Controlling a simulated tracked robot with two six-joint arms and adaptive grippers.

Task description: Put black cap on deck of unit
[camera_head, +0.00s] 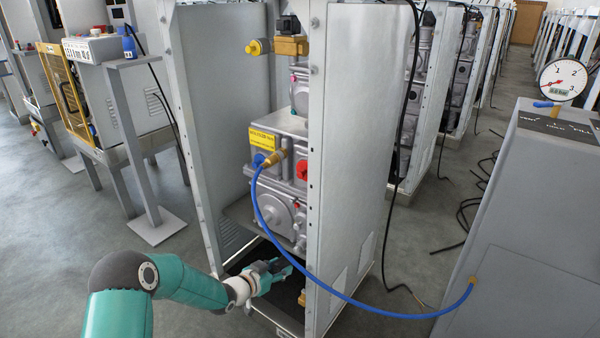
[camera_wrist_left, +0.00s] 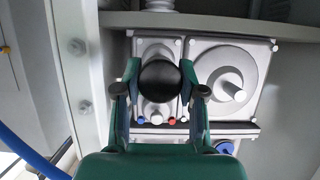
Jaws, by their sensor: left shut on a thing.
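My left gripper (camera_head: 274,272) is low inside the open front of the cabinet frame, below the grey metal unit (camera_head: 272,215). In the left wrist view, its fingers (camera_wrist_left: 160,84) are shut on a round black cap (camera_wrist_left: 160,78). Behind the cap are grey housings (camera_wrist_left: 222,78), one with a large round cover. In the head view the cap cannot be made out at the gripper. A dark deck surface (camera_head: 286,296) shows at the bottom of the frame, around the gripper. My right gripper is not in view.
Light side panels (camera_head: 345,150) bound the bay left and right. A blue hose (camera_head: 345,300) loops from the unit's brass fitting across the right panel to a grey console (camera_head: 520,220) with a gauge (camera_head: 562,80). A grey stand (camera_head: 135,150) is left; floor between is clear.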

